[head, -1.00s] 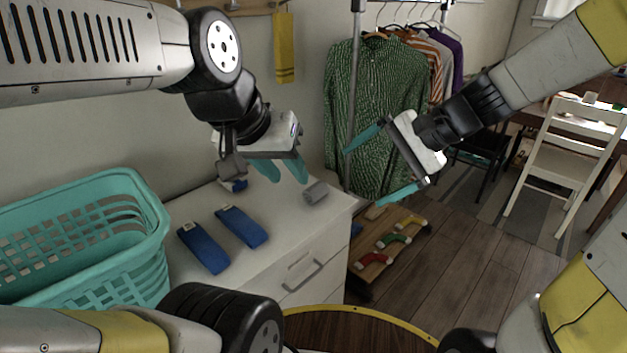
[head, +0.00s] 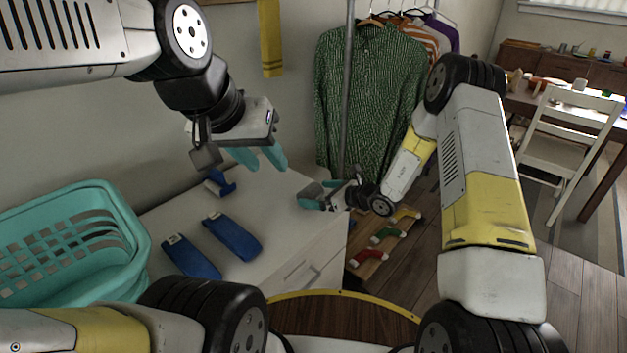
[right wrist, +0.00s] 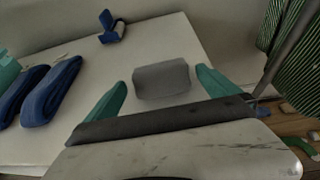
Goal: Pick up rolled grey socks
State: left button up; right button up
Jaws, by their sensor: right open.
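The rolled grey socks (right wrist: 162,80) lie on the white dresser top (right wrist: 150,38) near its right end, seen in the right wrist view. My right gripper (right wrist: 162,93) is open, one teal finger on each side of the socks with gaps between. In the head view my right gripper (head: 318,195) is low over the dresser's right end and largely hides the socks. My left gripper (head: 260,158) hangs empty above the back of the dresser, its teal fingers apart.
Two folded blue items (head: 232,238) and a small blue item (head: 219,183) lie on the dresser. A teal basket (head: 75,245) is at left. A clothes rack with a green shirt (head: 365,110) stands behind the right end. A shelf with colourful socks (head: 388,235) is below.

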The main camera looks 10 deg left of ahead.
jog(key=x, duration=0.7)
jog(key=shift+w, duration=0.1)
jog(key=c, duration=1.4)
jog(key=shift+o, duration=0.2)
jog(key=shift+r, duration=0.1)
jog(key=shift+r, duration=0.1)
